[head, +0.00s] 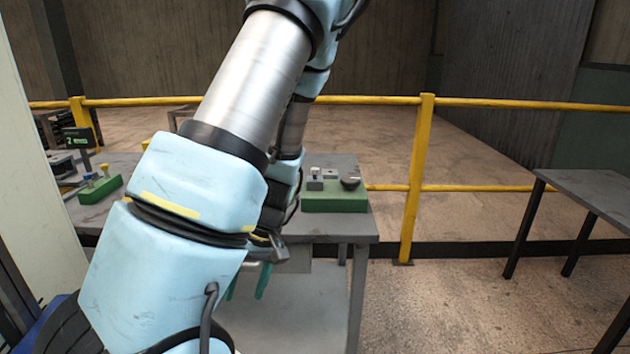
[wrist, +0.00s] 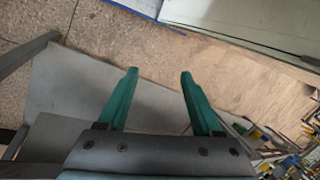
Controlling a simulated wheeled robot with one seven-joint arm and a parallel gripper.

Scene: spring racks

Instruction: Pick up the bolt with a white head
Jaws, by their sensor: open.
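A small pale-headed piece, which looks like the bolt with a white head (head: 316,171), stands upright on a green block (head: 335,203) at the right end of the grey table in the head view. It is too small to be sure of its shape. My gripper (head: 249,283) hangs at the front of the table, lower than the green block and to its left, partly hidden by my arm. In the wrist view my gripper (wrist: 159,73) is open, with its two green fingers apart and nothing between them. The bolt does not clearly show in the wrist view.
A dark rounded piece (head: 350,183) sits beside the pale one. Another green block (head: 100,189) with a yellow-topped piece (head: 105,168) lies at the table's left, near a small display (head: 78,138). A yellow railing (head: 415,170) runs behind; a second table (head: 590,190) stands right.

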